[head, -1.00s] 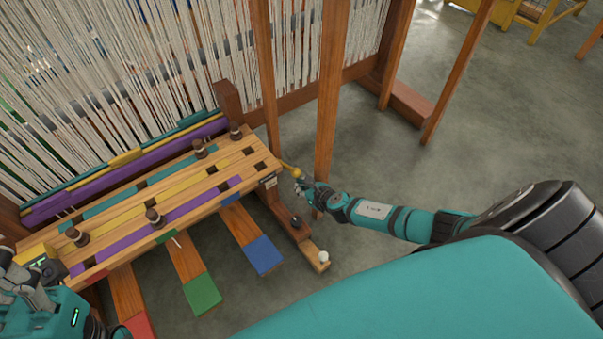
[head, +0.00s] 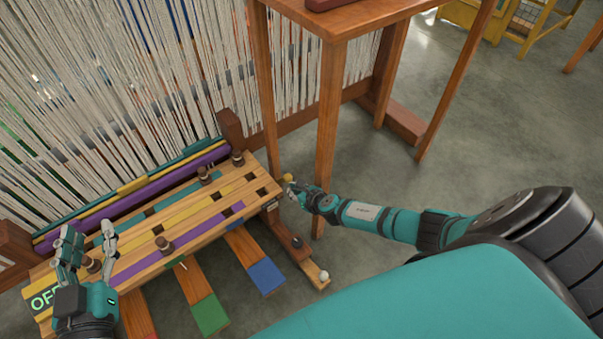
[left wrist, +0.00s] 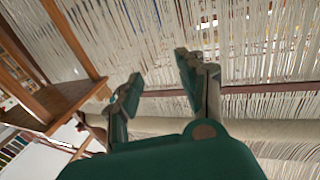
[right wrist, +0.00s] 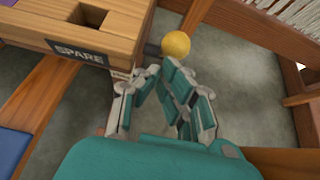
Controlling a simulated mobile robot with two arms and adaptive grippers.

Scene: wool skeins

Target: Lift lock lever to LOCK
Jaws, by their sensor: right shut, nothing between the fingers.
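The lock lever's yellow ball knob (head: 287,177) stands off the right end of the wooden board (head: 196,211). In the right wrist view the knob (right wrist: 175,44) is just beyond my right fingertips; I cannot tell whether they touch it. The lever's arm is mostly hidden, and no LOCK label shows. My right gripper (head: 292,187) is shut and empty beside the knob; its fingertips also show in the right wrist view (right wrist: 155,70). My left gripper (head: 88,236) is open and empty above the board's left end; its spread fingers show in the left wrist view (left wrist: 158,70).
A SPARE label (right wrist: 80,53) marks the board's end. Green (head: 210,315) and blue (head: 266,278) pedals lie below. A wooden stand (head: 330,130) is close behind my right gripper. Warp threads (head: 110,90) fill the back.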

